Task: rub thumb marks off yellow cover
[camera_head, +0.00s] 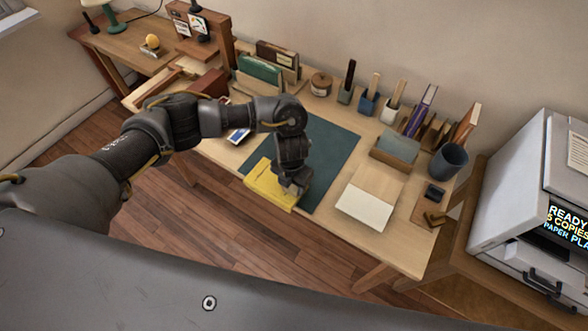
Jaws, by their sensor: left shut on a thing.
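The yellow cover (262,188) lies flat near the front edge of the dark teal mat (333,150) on the wooden desk. My left gripper (296,187) points down over the right end of the yellow cover. It is shut on a small greyish thing, mostly hidden by the fingers, so I cannot tell what it is. I cannot tell whether that thing touches the cover. Any thumb marks are too small to make out. My right gripper is not in view.
A pale sheet or pad (363,208) lies right of the mat. Tool cups, upright books (422,108) and a dark blue cup (448,162) line the back and right. A grey printer (512,185) stands at far right. The mat's right part is clear.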

